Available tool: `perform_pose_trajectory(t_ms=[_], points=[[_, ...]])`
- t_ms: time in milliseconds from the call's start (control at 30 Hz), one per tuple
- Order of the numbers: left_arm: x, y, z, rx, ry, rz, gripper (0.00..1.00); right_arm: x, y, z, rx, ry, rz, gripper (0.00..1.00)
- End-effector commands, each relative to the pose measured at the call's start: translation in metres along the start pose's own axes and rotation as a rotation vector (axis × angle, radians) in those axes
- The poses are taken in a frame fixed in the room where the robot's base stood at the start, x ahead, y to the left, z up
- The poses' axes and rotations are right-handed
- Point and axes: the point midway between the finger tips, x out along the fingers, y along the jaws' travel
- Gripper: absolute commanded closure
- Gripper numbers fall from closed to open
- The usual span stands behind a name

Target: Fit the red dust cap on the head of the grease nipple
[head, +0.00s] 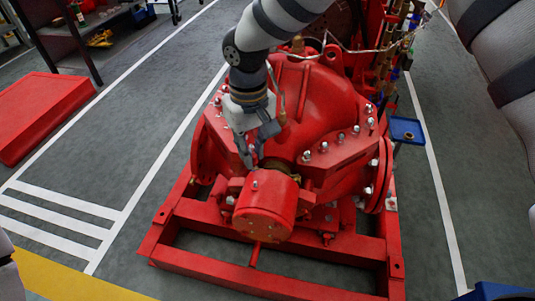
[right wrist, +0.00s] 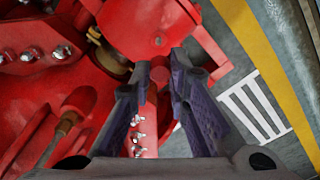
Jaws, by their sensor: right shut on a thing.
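My right gripper (head: 249,160) reaches down over the red pump from above and is shut on the small red dust cap. In the right wrist view the cap (right wrist: 159,75) shows between the fingertips (right wrist: 159,66). The grease nipple (head: 255,184) is a small metal stub on top of the red cylindrical bearing housing (head: 265,208) at the front of the pump. It also shows in the right wrist view (right wrist: 158,41), just beyond the fingertips. The cap is apart from the nipple, a short way off. My left gripper is not in view.
The red pump casing (head: 318,100) with bolted flanges lies close behind the gripper. The red base frame (head: 270,276) surrounds the housing below. A small blue tray (head: 407,130) is at the right. A red block (head: 42,115) lies on the floor at the left.

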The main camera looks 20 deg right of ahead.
Motion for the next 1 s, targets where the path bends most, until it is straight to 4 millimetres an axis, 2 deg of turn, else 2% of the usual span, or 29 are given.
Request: perform_pose_trajectory(t_ms=[300,700,1000], points=[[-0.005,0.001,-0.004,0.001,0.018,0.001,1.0,-0.002,0.001,0.001,0.035,0.002,0.005,0.91],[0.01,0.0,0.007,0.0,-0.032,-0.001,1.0,0.051,0.001,0.002,0.036,-0.009,0.002,0.91],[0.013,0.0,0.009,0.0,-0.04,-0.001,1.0,0.061,0.001,0.002,0.035,-0.003,0.002,0.91]])
